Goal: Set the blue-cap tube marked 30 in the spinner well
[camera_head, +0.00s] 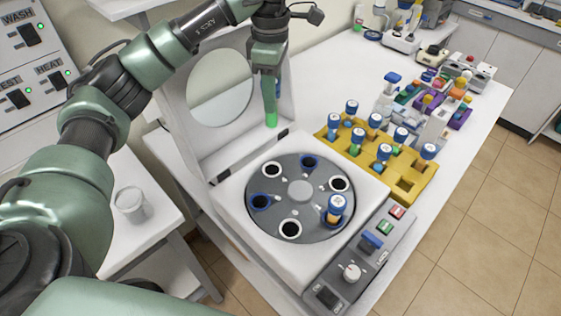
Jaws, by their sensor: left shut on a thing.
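My left gripper (270,112) points down in front of the spinner's open lid, above the back of the rotor. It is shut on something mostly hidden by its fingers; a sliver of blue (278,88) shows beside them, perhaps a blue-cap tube. Its number cannot be read. The spinner (232,232) has a grey rotor (301,191) with white-ringed and blue-ringed wells. One blue-cap tube (337,208) stands in the front-right well; the other wells look empty. A blue-ringed well (310,161) is at the back. My right gripper is not in view.
A yellow rack (409,188) with several blue-cap tubes stands right of the spinner. A control box (352,273) with knob and buttons is at the front right. A spray bottle (386,98) and small racks stand behind. A white cup (130,203) is on the left table.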

